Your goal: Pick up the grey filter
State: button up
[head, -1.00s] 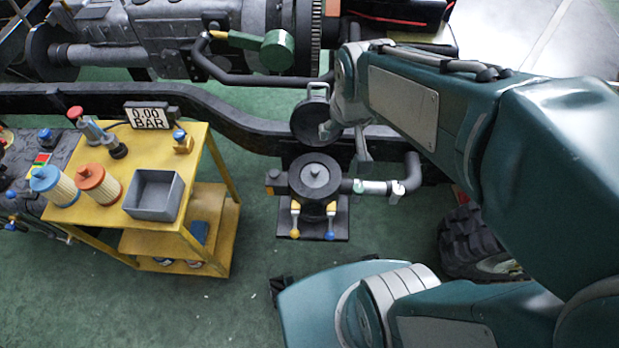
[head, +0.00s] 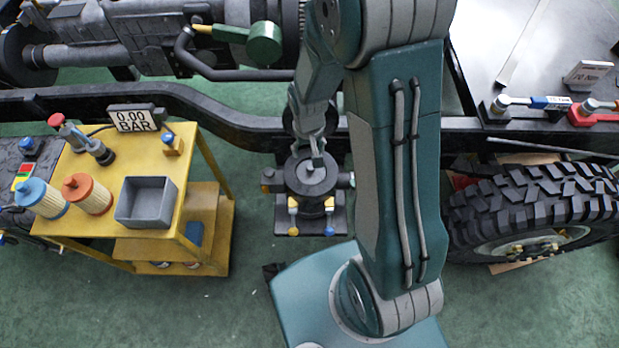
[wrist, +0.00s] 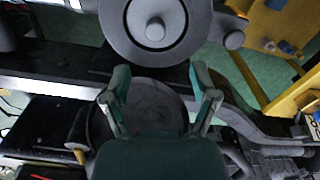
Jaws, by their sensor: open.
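The grey filter (head: 311,181), with a round top and a centre knob, sits in a dark round housing on the chassis side in the head view. In the wrist view its top (wrist: 156,30) is at the upper middle, beyond my fingertips. My gripper (head: 316,152) hangs above and behind the filter, partly hidden by my own wrist. In the wrist view my gripper (wrist: 161,82) is open, its two fingers apart with nothing held. A dark disc, apparently the housing's raised lid (wrist: 152,108), shows behind the fingers.
A yellow trolley (head: 187,205) at left carries blue and orange filters, a grey open box (head: 146,203) and a gauge reading 0.00 BAR (head: 132,120). The chassis rail (head: 225,115) runs behind the filter. A large tyre (head: 530,205) is at right.

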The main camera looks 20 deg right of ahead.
aim_at(310, 165)
jog(key=f, duration=0.8)
jog(key=shift+d+f, duration=0.1)
jog(key=shift+d, duration=0.1)
grip_shut()
